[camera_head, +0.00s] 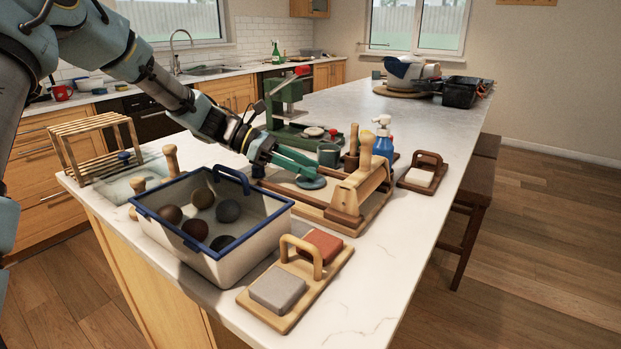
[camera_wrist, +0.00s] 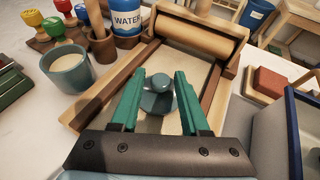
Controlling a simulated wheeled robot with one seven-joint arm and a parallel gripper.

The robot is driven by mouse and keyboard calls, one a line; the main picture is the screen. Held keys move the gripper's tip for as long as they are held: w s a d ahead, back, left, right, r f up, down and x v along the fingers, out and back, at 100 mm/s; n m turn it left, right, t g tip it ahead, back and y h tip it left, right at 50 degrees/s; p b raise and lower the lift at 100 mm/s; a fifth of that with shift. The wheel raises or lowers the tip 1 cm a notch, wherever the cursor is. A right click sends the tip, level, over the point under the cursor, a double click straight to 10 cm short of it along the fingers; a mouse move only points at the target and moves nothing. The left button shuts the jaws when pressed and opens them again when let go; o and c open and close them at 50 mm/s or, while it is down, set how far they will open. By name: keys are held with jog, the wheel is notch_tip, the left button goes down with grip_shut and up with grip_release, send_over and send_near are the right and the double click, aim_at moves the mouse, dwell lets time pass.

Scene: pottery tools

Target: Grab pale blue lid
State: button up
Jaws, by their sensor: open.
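The pale blue lid (camera_wrist: 160,98) is a round disc with a knob on top. In the wrist view it lies on the light bed of a wooden slab roller (camera_wrist: 214,95). In the head view the lid (camera_head: 311,183) shows just below the end of my gripper (camera_head: 312,170). In the wrist view the two green fingers of my gripper (camera_wrist: 158,88) stand apart, one on each side of the knob. A gap shows between the knob and each finger.
A teal cup (camera_wrist: 67,72) stands left of the roller, near a blue water bottle (camera_wrist: 127,20). A white bin with a blue rim (camera_head: 165,216) holds several clay balls. A wooden board (camera_head: 290,317) carries a grey and a red block. Free counter lies at the right.

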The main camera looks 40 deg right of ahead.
aim_at(323, 181)
jog(key=p+x, duration=0.1)
jog(key=x, duration=0.3)
jog(key=shift+s+f, duration=0.2)
grip_shut()
